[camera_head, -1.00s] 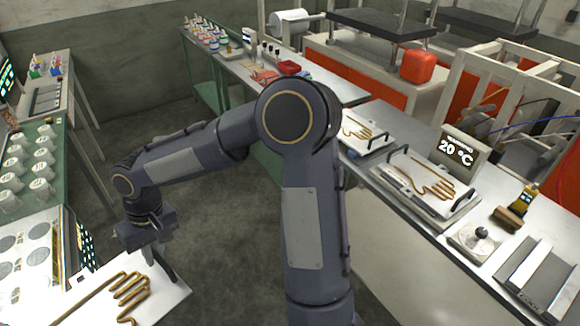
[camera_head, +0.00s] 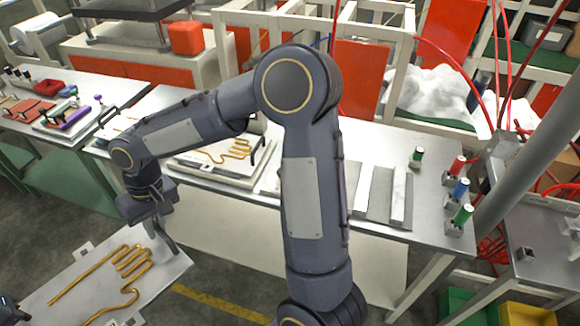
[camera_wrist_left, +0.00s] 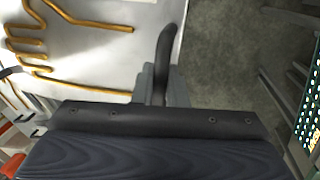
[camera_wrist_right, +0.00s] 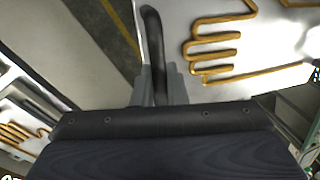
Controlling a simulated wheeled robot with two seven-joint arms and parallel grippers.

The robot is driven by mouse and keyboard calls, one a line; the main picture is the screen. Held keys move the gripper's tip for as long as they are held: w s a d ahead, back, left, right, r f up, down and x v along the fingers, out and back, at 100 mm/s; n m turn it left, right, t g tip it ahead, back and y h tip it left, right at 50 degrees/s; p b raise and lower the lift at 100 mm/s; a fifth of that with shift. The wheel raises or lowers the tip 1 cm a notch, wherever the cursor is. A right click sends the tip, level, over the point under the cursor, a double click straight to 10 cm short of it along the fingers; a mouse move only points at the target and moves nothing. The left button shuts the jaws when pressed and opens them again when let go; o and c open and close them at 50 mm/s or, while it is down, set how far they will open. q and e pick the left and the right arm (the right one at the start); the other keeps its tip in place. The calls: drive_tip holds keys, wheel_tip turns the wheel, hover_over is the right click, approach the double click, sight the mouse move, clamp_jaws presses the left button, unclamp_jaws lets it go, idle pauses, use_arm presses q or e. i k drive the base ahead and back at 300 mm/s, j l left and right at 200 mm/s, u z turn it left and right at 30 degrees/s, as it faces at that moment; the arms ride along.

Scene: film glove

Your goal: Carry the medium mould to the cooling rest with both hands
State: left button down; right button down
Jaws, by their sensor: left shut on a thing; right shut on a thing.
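The held mould is a white plate (camera_head: 150,267) with a golden hand outline, at the lower left of the head view, clear of the worktable. It also shows in the left wrist view (camera_wrist_left: 100,75) and the right wrist view (camera_wrist_right: 240,105). My right gripper (camera_head: 160,236) is shut on a black handle at the plate's right end; the handle shows in the right wrist view (camera_wrist_right: 153,45). My left gripper (camera_wrist_left: 162,88) is shut on the other black handle (camera_wrist_left: 165,50). In the head view the left end is cut off. I cannot tell for sure which fixture is the cooling rest.
A long metal worktable (camera_head: 265,188) runs across ahead. Another hand mould (camera_head: 215,160) lies on it, partly behind my right arm. Grey and white slabs (camera_head: 378,195) stand right of my arm. Open floor lies before the table.

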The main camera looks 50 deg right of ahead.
sight(365, 182)
drive_tip(key=l+z, duration=0.3)
drive_tip(key=z, duration=0.15)
drive_tip(key=i+l+z, duration=0.1)
drive_tip(key=l+z, duration=0.15)
drive_tip(key=z, duration=0.2)
drive_tip(key=i+l+z, duration=0.1)
drive_tip(key=l+z, duration=0.15)
drive_tip(key=z, duration=0.2)
drive_tip(key=i+l+z, duration=0.15)
drive_tip(key=z, duration=0.3)
drive_tip(key=i+l+z, duration=0.2)
drive_tip(key=z, duration=0.25)
